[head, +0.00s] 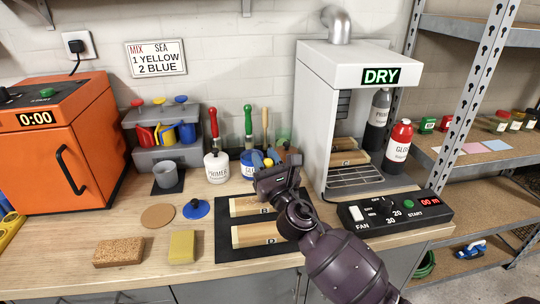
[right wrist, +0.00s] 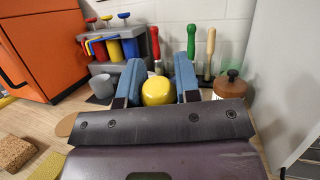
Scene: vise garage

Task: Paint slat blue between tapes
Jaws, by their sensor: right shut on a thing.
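My right gripper (head: 266,172) is above the bench behind the black mat (head: 226,247). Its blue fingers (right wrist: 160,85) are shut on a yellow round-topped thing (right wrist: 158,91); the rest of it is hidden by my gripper. Two wooden slats lie on the mat, a rear slat (head: 246,206) and a front slat (head: 250,235); my arm covers their right ends. I cannot make out the tapes clearly. Red-handled (head: 213,122), green-handled (head: 248,120) and wood-handled brushes (head: 265,118) stand upright at the back. My left gripper is not in view.
A paint dispenser (head: 160,158) stands behind a grey cup (head: 164,177). A white primer jar (head: 216,170) stands left of my gripper. A drying cabinet (head: 312,115) holds another slat (head: 345,158); its control box (head: 395,212) is in front.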

